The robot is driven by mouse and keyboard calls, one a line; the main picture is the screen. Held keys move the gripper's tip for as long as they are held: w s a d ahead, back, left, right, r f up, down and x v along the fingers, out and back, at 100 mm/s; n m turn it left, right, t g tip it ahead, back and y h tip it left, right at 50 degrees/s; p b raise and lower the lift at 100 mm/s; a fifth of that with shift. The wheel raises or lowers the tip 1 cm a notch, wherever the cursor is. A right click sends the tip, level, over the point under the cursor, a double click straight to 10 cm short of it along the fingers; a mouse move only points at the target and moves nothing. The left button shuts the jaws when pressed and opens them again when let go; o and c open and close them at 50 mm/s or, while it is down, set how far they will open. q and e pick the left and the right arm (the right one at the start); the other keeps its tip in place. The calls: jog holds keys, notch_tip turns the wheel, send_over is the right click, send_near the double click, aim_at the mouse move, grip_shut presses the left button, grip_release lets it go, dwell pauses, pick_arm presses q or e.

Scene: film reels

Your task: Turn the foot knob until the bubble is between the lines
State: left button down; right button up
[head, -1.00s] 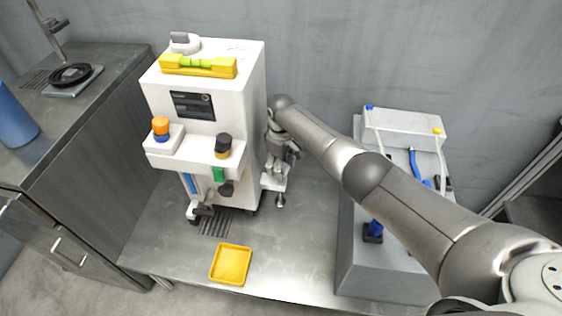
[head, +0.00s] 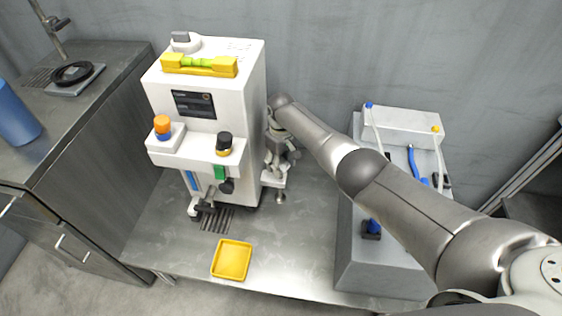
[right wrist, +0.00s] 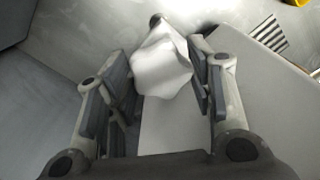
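A white machine (head: 250,125) stands on the metal bench with a yellow bubble level (head: 170,65) on top. The level's vial (head: 199,63) is green. The bubble and lines are too small to read. Low on the machine's right side is a pale foot part (head: 274,180) with a small metal end (head: 280,197) below. My right gripper (head: 282,160) is at this part. In the right wrist view a white faceted piece (right wrist: 162,66) sits between my right gripper's fingers (right wrist: 168,75). I cannot tell whether the pads press on it. My left gripper is not in view.
A yellow tray (head: 232,260) lies in front of the machine, near a drain grille (head: 217,220). A grey unit (head: 375,265) with blue parts stands to the right, under my right arm. A cabinet (head: 95,120) is on the left. The bench front is mostly clear.

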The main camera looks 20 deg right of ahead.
aim_at(282, 164)
jog(key=o, duration=0.4)
jog(key=shift+f, duration=0.1)
jog(key=shift+o, duration=0.2)
notch_tip(282, 164, up, 12)
dwell(0.4)
dwell(0.4)
